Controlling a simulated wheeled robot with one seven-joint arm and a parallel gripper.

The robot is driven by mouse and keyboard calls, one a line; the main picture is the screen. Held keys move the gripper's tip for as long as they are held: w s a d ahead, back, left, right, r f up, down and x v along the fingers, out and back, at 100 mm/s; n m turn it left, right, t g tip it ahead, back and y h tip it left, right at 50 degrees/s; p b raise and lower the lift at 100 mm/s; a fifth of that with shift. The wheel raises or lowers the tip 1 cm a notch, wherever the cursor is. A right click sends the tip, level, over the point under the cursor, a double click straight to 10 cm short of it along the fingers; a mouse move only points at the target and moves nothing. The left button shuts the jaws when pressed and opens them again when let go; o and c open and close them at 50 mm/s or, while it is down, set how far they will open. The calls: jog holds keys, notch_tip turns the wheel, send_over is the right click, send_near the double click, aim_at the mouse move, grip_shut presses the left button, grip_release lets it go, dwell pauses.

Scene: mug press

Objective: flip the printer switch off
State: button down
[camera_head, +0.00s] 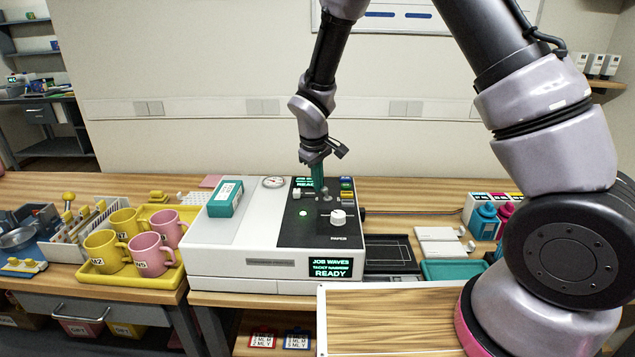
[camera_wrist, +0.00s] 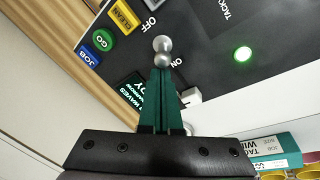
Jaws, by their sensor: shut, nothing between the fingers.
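The printer (camera_head: 230,262) is a white box with a black control panel, standing on the wooden bench. Its silver toggle switch (camera_wrist: 162,44) shows in the wrist view between the printed OFF and ON labels. My gripper (camera_head: 319,190) is over the panel, pointing down, with its green fingers shut and empty. In the wrist view the fingertips (camera_wrist: 162,68) are right at the switch, overlapping it; I cannot tell whether they touch. Which way the lever leans is unclear. A green lamp (camera_wrist: 242,54) is lit beside it, and the front display (camera_head: 330,268) reads READY.
A white knob (camera_head: 338,216) and coloured buttons (camera_head: 347,190) are close to my fingers. A teal box (camera_head: 226,198) lies on the printer's left top. A yellow tray (camera_head: 172,276) with several mugs stands left. Dark and teal trays (camera_head: 455,269) and ink bottles (camera_head: 484,221) are right.

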jog(key=shift+d+r+y, duration=0.15)
jog(key=shift+d+y, duration=0.25)
jog(key=shift+y, duration=0.35)
jog(key=shift+d+r+y, duration=0.1)
jog(key=shift+d+y, duration=0.25)
jog(key=shift+y, duration=0.4)
jog(key=shift+d+r, duration=0.1)
jog(key=shift+d, duration=0.4)
jog(key=shift+a, duration=0.15)
dwell(0.4)
jog(key=shift+a+f, duration=0.4)
jog(key=shift+a, duration=0.2)
jog(key=shift+w+a+r, duration=0.1)
jog(key=shift+w+a, duration=0.05)
jog(key=shift+w, duration=0.05)
jog(key=w+a+r, duration=0.1)
jog(key=w+a, duration=0.1)
jog(key=shift+w+r, duration=0.35)
jog(key=shift+w, duration=0.05)
jog(key=s+d+r, duration=0.2)
jog(key=d+r, duration=0.2)
jog(key=r, duration=0.3)
jog(key=shift+s+d, duration=0.4)
jog(key=shift+r, duration=0.2)
